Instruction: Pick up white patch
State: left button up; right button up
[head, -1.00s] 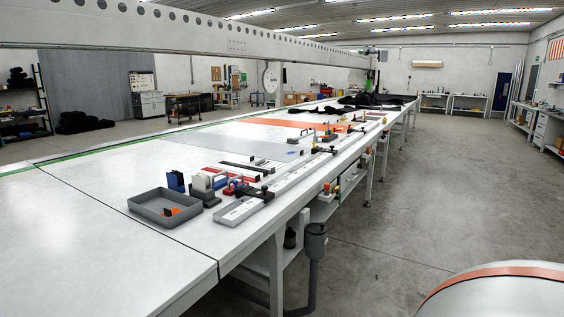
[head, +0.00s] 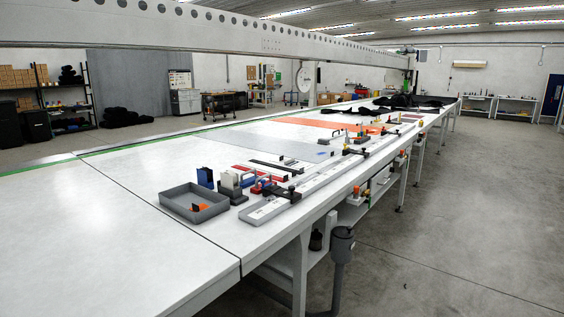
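A small whitish upright piece (head: 229,182), which may be the white patch, stands in a dark holder (head: 232,197) on the long white table. It is too small to tell for certain. A blue upright piece (head: 205,177) stands just left of it, and red and blue items (head: 263,186) are just right of it. A grey tray (head: 180,209) sits in front of these, with a small orange piece (head: 199,207) inside. Neither of my grippers is in view.
The long white table (head: 110,235) has a wide clear area at left and front. A pale rail (head: 318,189) with dark clamps runs along its right edge. A grey post (head: 342,246) stands beside the table. The floor (head: 460,220) at right is open.

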aim_at(281, 159)
jog(key=i+l, duration=0.2)
jog(key=l, duration=0.15)
jog(key=i+l+u, duration=0.1)
jog(key=l, duration=0.3)
jog(key=i+l, duration=0.3)
jog(key=i+l+u, duration=0.1)
jog(key=l, duration=0.4)
jog(key=i+l, duration=0.45)
jog(key=l, duration=0.35)
jog(key=i+l+u, duration=0.1)
jog(key=l, duration=0.3)
jog(key=i+l, duration=0.25)
jog(key=l, duration=0.15)
jog(key=i+l+u, duration=0.1)
jog(key=l, duration=0.4)
jog(key=i+l, duration=0.15)
jog(key=l, duration=0.3)
jog(key=i+l+u, duration=0.15)
jog(key=l, duration=0.35)
jog(key=i+l, duration=0.1)
jog(key=l, duration=0.4)
jog(key=u, duration=0.05)
